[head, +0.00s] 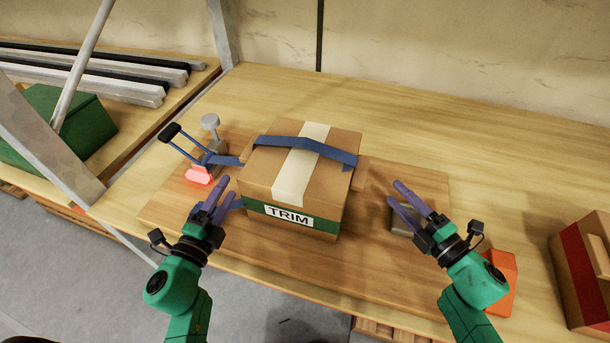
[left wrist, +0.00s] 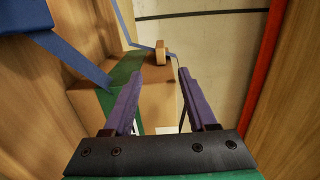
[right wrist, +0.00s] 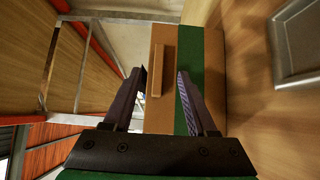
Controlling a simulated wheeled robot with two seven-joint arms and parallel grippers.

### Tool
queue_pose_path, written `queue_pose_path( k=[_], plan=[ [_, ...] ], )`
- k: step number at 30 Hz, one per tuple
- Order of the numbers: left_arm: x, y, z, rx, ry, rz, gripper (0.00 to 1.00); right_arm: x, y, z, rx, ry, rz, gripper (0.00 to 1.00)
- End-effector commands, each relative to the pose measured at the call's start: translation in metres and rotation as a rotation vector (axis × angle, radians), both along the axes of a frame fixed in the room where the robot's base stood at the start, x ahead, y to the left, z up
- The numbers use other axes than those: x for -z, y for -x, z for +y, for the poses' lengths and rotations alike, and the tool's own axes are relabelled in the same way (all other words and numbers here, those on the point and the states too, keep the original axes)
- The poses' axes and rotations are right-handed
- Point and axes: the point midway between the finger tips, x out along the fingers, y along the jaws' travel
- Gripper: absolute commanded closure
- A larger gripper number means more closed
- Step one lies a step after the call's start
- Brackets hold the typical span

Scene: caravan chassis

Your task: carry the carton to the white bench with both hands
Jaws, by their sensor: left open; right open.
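The carton (head: 262,180) is a brown box with pale tape, a green band and a TRIM label. It sits on a wooden board on the bench in the middle of the head view. A blue strap (head: 300,146) lies across its top and runs to a lever clamp (head: 205,158) at its left. A tan cleat (head: 360,174) sticks out of its right side; another shows in the left wrist view (left wrist: 161,52). My left gripper (head: 208,197) is open, left of the carton. My right gripper (head: 395,192) is open, right of it. Both are empty. I cannot make out a white bench.
A grey metal piece (head: 403,222) lies under my right gripper. An orange block (head: 503,267) and a brown-red box (head: 583,262) stand at right. A green box (head: 70,122) and metal rails (head: 110,88) are at left, beyond a post.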

Motion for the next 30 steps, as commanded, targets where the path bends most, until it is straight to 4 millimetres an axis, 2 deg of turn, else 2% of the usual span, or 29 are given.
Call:
queue_pose_path(
  k=[9, 15, 19, 27, 29, 30],
  plan=[
    [-0.001, -0.064, -0.012, 0.001, -0.002, -0.002, 0.43, -0.001, -0.054, 0.036, 0.001, 0.0, -0.004, 0.43],
    [0.0, -0.096, -0.018, -0.001, 0.0, -0.001, 0.43, -0.001, -0.081, 0.055, 0.001, 0.0, -0.002, 0.43],
    [0.0, -0.105, -0.019, -0.001, 0.0, 0.0, 0.43, 0.0, -0.088, 0.061, 0.001, 0.001, -0.001, 0.43],
    [0.0, -0.106, -0.02, -0.001, 0.0, 0.001, 0.43, 0.0, -0.089, 0.061, 0.001, 0.001, 0.0, 0.43],
    [0.0, -0.106, -0.02, -0.001, 0.0, 0.001, 0.65, 0.0, -0.089, 0.061, 0.001, 0.001, 0.0, 0.65],
    [0.0, -0.106, -0.02, -0.001, 0.0, 0.001, 0.81, 0.0, -0.089, 0.061, 0.001, 0.001, 0.0, 0.81]
  ],
)
